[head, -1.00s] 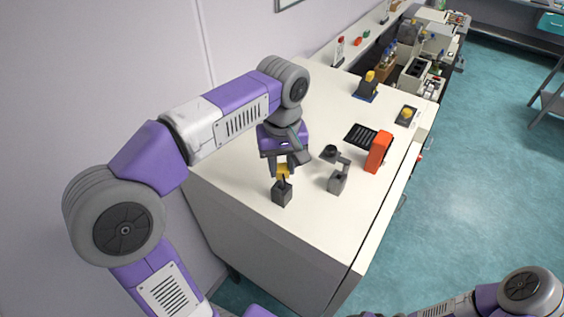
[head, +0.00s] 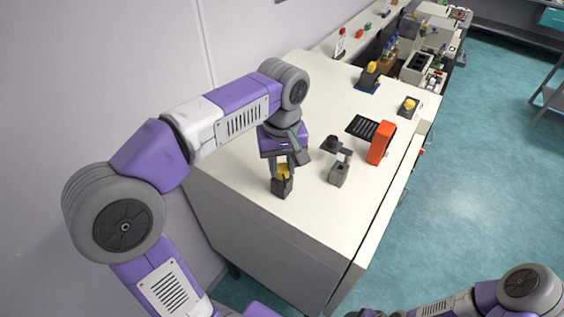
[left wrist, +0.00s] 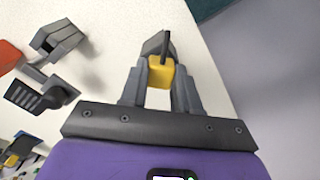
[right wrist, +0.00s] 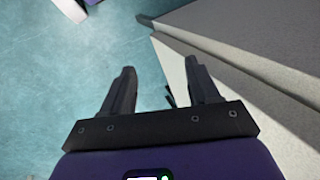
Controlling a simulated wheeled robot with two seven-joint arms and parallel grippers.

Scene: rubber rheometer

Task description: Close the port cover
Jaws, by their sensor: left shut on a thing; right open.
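My left gripper (head: 283,172) points down over the front left of the white bench and is shut on a yellow block (left wrist: 160,72). The yellow block sits at the top of a small dark grey block (head: 281,188) on the bench, and a thin dark rod shows beside it in the left wrist view. Whether the yellow block is inside the grey block or only against it is hard to tell. No part is clearly recognisable as the port cover. My right gripper (right wrist: 160,80) is open and empty, away from the bench top, over the floor beside a grey cabinet side.
A grey stand with an arm (head: 339,172) and an orange upright block (head: 380,142) stand right of my left gripper. A black slotted plate (head: 362,127) lies behind them. Yellow-topped items (head: 370,72) stand farther back. The bench's front strip is clear.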

